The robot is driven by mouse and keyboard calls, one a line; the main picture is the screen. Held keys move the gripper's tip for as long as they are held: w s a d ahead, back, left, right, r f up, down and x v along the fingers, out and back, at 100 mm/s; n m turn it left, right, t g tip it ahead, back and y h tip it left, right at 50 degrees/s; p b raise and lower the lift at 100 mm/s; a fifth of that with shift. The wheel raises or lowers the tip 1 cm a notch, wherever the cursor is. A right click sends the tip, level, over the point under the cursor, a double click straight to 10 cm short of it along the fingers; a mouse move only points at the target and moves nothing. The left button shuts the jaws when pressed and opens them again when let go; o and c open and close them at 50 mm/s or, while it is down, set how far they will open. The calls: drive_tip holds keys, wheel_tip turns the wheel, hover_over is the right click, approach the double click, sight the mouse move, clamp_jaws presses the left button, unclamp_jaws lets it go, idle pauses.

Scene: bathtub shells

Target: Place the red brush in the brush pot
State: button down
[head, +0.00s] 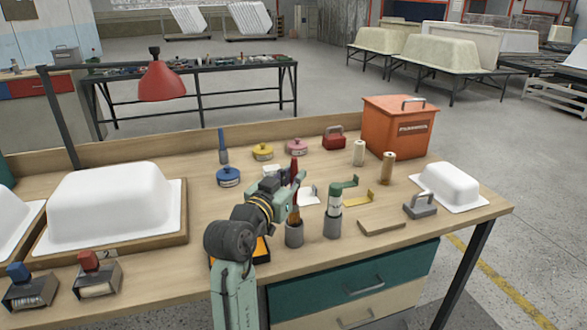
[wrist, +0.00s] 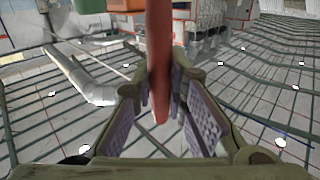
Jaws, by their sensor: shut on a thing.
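The red brush (head: 294,168) is upright in my gripper (head: 296,180), its red handle rising above the fingers. In the wrist view the red handle (wrist: 159,60) stands between the two fingers of my gripper (wrist: 168,100). Its brown bristle end (head: 294,214) points down at the mouth of a grey pot (head: 294,236). I cannot tell whether the tip is inside the rim or just in front of it. A second grey pot (head: 332,228) stands to the right and holds a green and white item (head: 335,198). Which pot is the brush pot is not marked.
A blue tin (head: 228,177), yellow tin (head: 263,152) and pink tin (head: 297,147) stand behind. An orange box (head: 398,128) is at the back right. Green and yellow brackets and a wooden strip (head: 381,227) lie right of the pots. A white tub shell (head: 108,205) fills the left.

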drive_tip(key=shift+f+b, duration=1.55)
drive_tip(key=shift+f, duration=1.1)
drive_tip(key=c, duration=1.5)
unclamp_jaws()
drive_tip(key=shift+s+a, duration=0.1)
drive_tip(key=b+v, duration=0.1)
drive_tip(key=v, duration=0.8)
drive_tip(key=shift+s+a+b, duration=0.15)
drive_tip(key=shift+s+b, duration=0.15)
drive_tip(key=shift+s, duration=0.05)
